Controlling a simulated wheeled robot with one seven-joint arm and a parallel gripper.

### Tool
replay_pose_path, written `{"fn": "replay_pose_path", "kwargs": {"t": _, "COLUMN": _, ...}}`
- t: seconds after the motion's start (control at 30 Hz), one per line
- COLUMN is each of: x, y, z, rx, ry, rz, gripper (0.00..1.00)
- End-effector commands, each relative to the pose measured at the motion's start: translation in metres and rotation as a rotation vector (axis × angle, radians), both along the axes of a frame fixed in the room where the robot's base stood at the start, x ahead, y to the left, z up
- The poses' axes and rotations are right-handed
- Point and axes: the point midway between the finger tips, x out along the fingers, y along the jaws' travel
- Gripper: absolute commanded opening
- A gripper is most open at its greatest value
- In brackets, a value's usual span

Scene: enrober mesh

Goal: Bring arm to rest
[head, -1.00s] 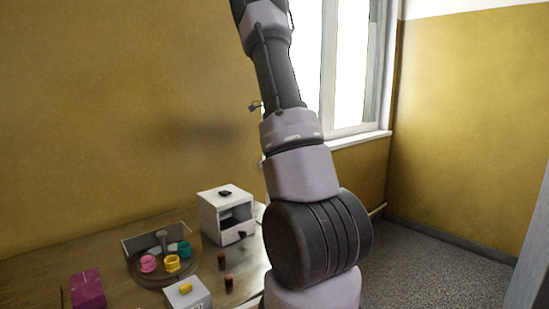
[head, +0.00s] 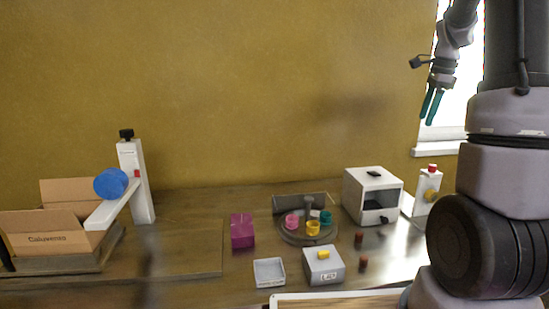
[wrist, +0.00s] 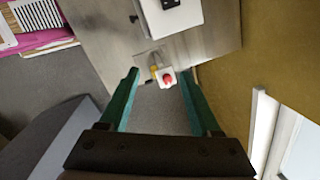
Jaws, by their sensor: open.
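My gripper (head: 432,104) hangs at the upper right in the head view, in front of the window, with its green fingers pointing down. In the wrist view my gripper (wrist: 158,92) has its two green fingers spread apart with nothing held between them. It is in the air, well above the table (head: 190,250) and apart from it. A small white post with a red button (head: 428,185) stands at the table's right end; it also shows in the wrist view (wrist: 164,76), far below between the fingertips.
A white cabinet (head: 360,190) stands beside the post. A round turntable (head: 300,240) holds pink, yellow and teal cups. A magenta box (head: 242,231), a grey box with a yellow knob (head: 324,268), a small tray (head: 268,272) and a cardboard box (head: 45,236) are further left. The wall and window are near my arm.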

Motion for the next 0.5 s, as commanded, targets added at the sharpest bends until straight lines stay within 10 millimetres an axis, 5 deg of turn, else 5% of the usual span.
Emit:
{"fn": "replay_pose_path", "kwargs": {"t": 0.2, "x": -0.059, "y": 0.084, "z": 0.049, "rx": -0.039, "ry": -0.193, "rz": 0.418, "gripper": 0.64}}
{"fn": "replay_pose_path", "kwargs": {"t": 0.5, "x": -0.157, "y": 0.179, "z": 0.074, "rx": -0.234, "ry": -0.427, "rz": 0.973, "gripper": 0.64}}
